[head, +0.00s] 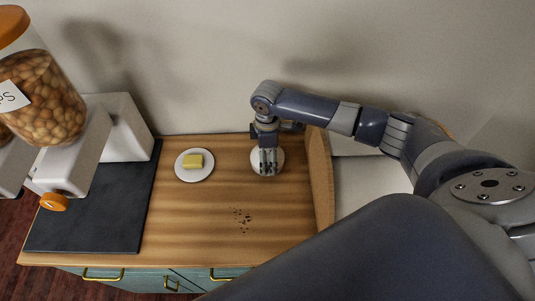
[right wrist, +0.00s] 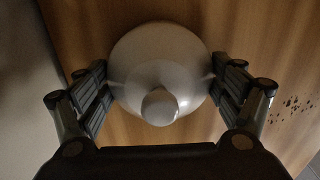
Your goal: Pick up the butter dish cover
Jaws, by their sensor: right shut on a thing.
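The butter dish cover (right wrist: 158,65) is a white dome with a round knob on top. It sits between the fingers of my right gripper (right wrist: 160,88), which is shut on its sides. In the head view my right gripper (head: 268,165) points down at the cover (head: 257,162), which is partly hidden behind the fingers. The cover appears to be on or close to the wooden counter; I cannot tell if there is a gap. A white plate (head: 181,175) with yellow butter (head: 193,161) on it lies to the left. My left gripper is not in view.
Dark crumbs (head: 241,217) lie on the wooden counter (head: 195,230). A black slab (head: 95,215) and a white dispenser with a nut jar (head: 45,100) stand at the left. A wooden side panel (head: 320,165) rises just right of the gripper. The wall is behind.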

